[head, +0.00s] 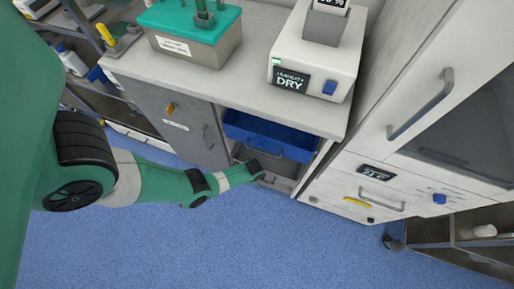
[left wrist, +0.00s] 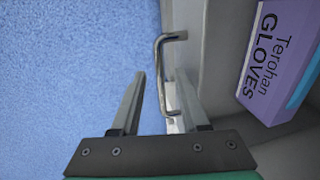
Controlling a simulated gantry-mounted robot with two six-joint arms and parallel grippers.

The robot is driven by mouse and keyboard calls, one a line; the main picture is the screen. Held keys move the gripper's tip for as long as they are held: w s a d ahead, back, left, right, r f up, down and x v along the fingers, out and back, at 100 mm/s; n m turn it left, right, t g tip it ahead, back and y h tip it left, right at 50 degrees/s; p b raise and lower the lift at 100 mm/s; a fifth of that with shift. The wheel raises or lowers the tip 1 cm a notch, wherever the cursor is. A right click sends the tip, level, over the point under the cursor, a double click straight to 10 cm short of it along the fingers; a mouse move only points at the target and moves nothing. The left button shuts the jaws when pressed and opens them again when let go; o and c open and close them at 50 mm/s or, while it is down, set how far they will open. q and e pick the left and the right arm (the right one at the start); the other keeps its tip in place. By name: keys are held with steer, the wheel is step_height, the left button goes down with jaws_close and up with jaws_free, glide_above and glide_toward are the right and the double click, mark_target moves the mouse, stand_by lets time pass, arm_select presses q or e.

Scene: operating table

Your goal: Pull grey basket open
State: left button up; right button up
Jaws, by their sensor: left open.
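The grey basket (head: 282,184) sits low in the cabinet opening, below a blue basket, and looks closed or nearly so. My left gripper (head: 262,174) is at its front and hides part of it. In the left wrist view, the gripper (left wrist: 162,74) is open, with one finger on each side of a metal bar handle (left wrist: 161,75). The handle is fixed to a grey front panel (left wrist: 188,45), which I take to be the basket's. I cannot tell whether either finger touches the handle. My right gripper is in neither view.
The blue basket (head: 268,137) is above. A purple glove box (left wrist: 279,52) lies close at the right in the left wrist view. A cabinet door with handle (head: 205,138) is on the left, a drawer unit (head: 345,195) on the right. The blue floor (head: 300,250) in front is clear.

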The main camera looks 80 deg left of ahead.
arm_select(q)
jaws_close()
stand_by(1.5)
